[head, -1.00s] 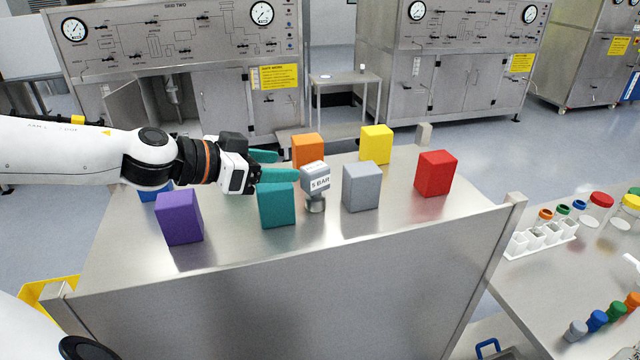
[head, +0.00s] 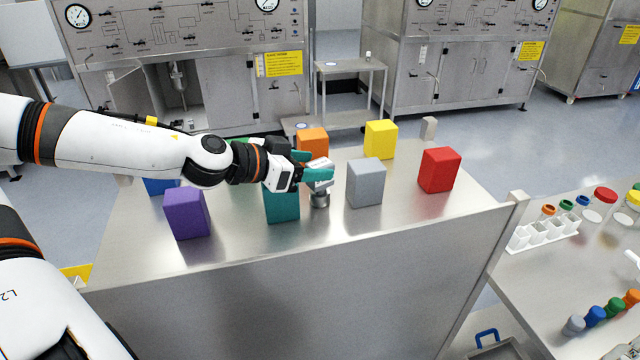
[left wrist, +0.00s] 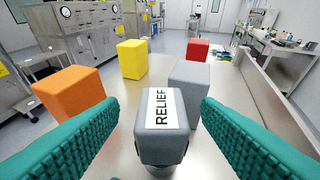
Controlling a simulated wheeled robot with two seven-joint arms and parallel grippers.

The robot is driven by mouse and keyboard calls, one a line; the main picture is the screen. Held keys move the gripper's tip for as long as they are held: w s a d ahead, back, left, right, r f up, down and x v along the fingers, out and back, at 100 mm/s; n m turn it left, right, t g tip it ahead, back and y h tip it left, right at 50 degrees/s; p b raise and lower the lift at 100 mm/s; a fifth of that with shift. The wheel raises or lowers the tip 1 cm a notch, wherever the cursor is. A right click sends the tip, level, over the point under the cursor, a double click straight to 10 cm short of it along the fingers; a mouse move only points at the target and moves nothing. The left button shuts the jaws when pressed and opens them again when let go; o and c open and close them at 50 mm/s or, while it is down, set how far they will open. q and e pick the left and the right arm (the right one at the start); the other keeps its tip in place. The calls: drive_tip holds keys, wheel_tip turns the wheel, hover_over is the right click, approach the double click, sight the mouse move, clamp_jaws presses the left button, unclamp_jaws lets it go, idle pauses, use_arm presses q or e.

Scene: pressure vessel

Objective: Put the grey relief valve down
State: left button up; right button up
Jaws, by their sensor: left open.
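The grey relief valve (head: 320,200) stands upright on the steel bench top, its metal foot on the surface. Its grey head is partly hidden behind a teal finger in the head view. In the left wrist view, the valve (left wrist: 166,132) shows its grey block head with a white RELIEF label. My left gripper (head: 317,168) is open, with its teal fingers on either side of the valve head. In the left wrist view, gaps show between the head and both fingers. My right gripper is not in view.
Close around are a teal block (head: 282,205), an orange block (head: 313,143) and a grey block (head: 366,182). Purple (head: 186,213), yellow (head: 380,140) and red (head: 439,170) blocks stand farther off. The bench front (head: 300,300) is a raised panel edge.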

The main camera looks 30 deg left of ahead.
use_arm(q)
drive_tip(key=shift+x, duration=1.35)
clamp_jaws()
